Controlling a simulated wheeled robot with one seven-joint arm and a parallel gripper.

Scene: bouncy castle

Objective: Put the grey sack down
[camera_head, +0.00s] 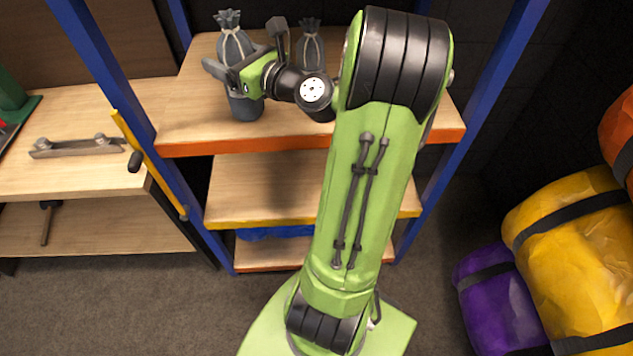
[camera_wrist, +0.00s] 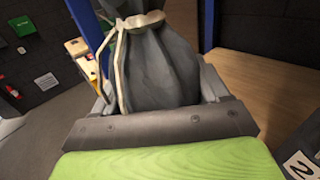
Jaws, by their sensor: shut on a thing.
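The grey sack (camera_head: 234,46), tied at the neck with a pale cord, is upright between the fingers of my gripper (camera_head: 245,54). Its lower end is over the wooden top board of the shelf rack (camera_head: 190,125); I cannot tell whether it touches the board. In the wrist view the sack (camera_wrist: 165,70) fills the space between the fingers, its tied neck toward the top. My gripper is shut on it. A second grey sack (camera_head: 310,48) stands on the same board to the right, partly hidden by my arm.
The rack has blue posts (camera_head: 492,62) and lower shelves (camera_head: 262,188). A workbench (camera_head: 75,175) with a metal bar tool (camera_head: 78,147) is at the left. Yellow (camera_head: 575,255) and purple (camera_head: 495,305) strapped bundles lie at the right. Some top board is bare between the sacks and front edge.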

